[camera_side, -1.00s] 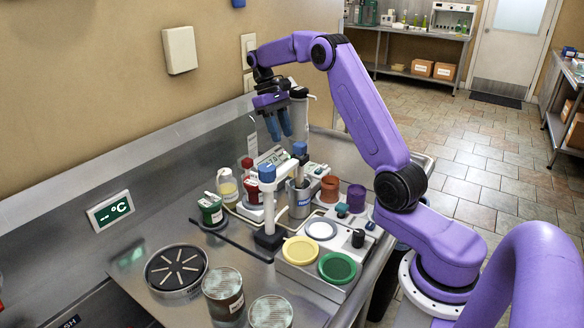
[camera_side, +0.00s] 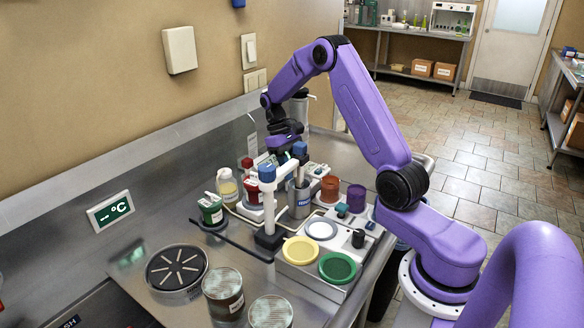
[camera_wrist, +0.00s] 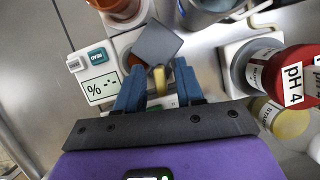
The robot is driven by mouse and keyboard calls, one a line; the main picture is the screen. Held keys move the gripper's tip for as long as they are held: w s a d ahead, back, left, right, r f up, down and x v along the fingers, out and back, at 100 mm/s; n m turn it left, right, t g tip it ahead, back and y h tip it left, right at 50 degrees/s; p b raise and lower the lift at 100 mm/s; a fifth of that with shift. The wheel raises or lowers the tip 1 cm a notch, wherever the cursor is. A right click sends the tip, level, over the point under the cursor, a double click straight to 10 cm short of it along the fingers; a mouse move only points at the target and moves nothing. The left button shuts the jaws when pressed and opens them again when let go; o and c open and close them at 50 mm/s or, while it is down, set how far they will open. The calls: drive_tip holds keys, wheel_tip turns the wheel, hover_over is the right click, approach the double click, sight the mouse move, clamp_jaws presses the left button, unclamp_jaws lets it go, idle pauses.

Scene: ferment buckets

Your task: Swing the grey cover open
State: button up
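The grey cover (camera_wrist: 157,44) is a square plate in the upper middle of the wrist view, turned at an angle. A brown-orange round part (camera_wrist: 134,60) shows partly beside its left edge. A yellow tab (camera_wrist: 159,79) lies at the cover's near side. My gripper (camera_wrist: 158,70) has its blue fingers apart, one on each side of the tab. I cannot tell whether either finger touches it. In the side view my gripper is low at the back of the bench, its fingers mostly hidden, and the cover cannot be made out.
A small "%" display (camera_wrist: 102,88) and a green button (camera_wrist: 97,56) are left of the cover. A red-capped pH 4 jar (camera_wrist: 262,70) stands close on the right. The white post stand (camera_side: 266,205) and a yellow lid (camera_side: 300,250) are nearer the front.

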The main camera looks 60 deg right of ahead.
clamp_jaws()
drive_tip(key=m+y, duration=0.1)
drive_tip(key=m, duration=0.2)
drive_tip(key=shift+m+t, duration=0.3)
drive_tip(key=shift+m+t+y, duration=0.4)
drive_tip(key=shift+m+y, duration=0.3)
drive_tip(key=shift+m, duration=1.1)
unclamp_jaws()
